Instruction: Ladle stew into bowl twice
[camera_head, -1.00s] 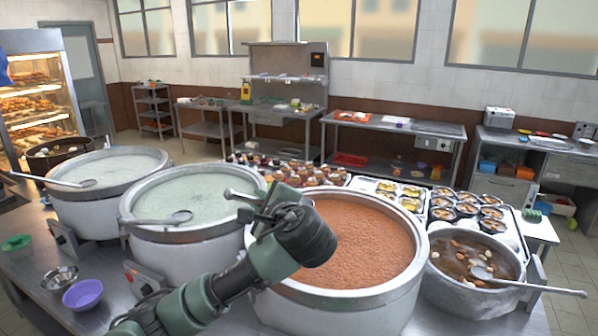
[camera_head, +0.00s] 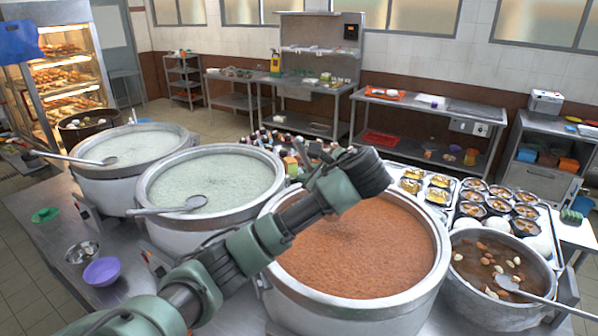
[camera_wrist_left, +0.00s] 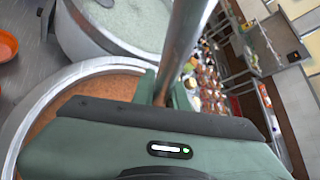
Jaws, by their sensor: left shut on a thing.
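A large pot (camera_head: 268,285) of orange-brown stew (camera_head: 350,258) stands at front centre; its rim also shows in the left wrist view (camera_wrist_left: 30,108). My left gripper (camera_head: 312,168) is above the back left of this pot, shut on a metal ladle handle (camera_wrist_left: 180,45). The ladle's bowl end is not visible, so I cannot tell what it holds. A purple bowl (camera_head: 102,271) and a metal bowl (camera_head: 82,252) sit on the counter at the front left. My right gripper is not in view.
Two pots of pale congee (camera_head: 215,182) (camera_head: 140,146) with ladles stand to the left. A smaller pot of brown soup (camera_head: 490,262) with a ladle is at right. Trays of filled bowls (camera_head: 500,203) lie behind. A green item (camera_head: 45,215) lies on the left counter.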

